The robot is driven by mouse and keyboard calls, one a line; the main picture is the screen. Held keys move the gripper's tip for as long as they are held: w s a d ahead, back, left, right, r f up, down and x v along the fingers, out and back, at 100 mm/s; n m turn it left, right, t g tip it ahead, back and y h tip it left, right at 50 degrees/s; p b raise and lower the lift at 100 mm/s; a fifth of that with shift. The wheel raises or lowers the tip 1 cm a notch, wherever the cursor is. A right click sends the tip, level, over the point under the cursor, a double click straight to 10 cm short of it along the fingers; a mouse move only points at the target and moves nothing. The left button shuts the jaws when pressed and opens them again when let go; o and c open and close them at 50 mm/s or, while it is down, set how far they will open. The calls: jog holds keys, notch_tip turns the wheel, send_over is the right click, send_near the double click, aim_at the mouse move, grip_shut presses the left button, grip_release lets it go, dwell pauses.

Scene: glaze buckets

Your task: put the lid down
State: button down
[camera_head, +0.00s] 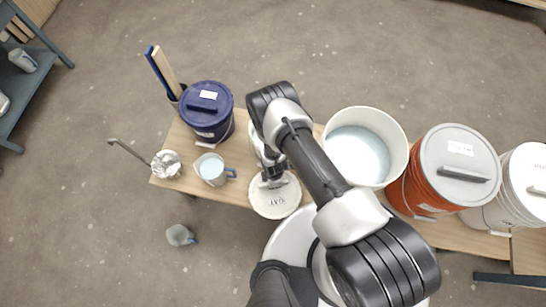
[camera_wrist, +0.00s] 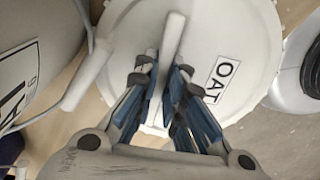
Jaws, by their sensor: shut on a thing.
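A round white lid (camera_head: 268,207) with a dark-lettered label is below my gripper (camera_head: 272,172) in the head view, by the front edge of the wooden bench. In the wrist view the lid (camera_wrist: 260,40) fills the upper middle, with its label reading sideways. My gripper (camera_wrist: 168,95) is shut on the lid's white bar handle (camera_wrist: 174,35), with the blue-padded fingers on either side of it. I cannot tell whether the lid touches the bench. An open white bucket (camera_head: 365,147) of pale blue glaze stands to the right.
To the right stand an orange bucket (camera_head: 415,198) and a white bucket (camera_head: 490,216), both lidded. A cup (camera_head: 180,235) is on the floor.

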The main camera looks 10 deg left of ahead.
jog(key=shift+d+f, duration=0.2)
jog(key=c, duration=1.7)
grip_release()
notch_tip(320, 180, up, 12)
jog(key=p, duration=0.3)
jog(key=shift+r+p, duration=0.2)
jog(key=shift+p, duration=0.15)
jog(key=shift+s, duration=0.1)
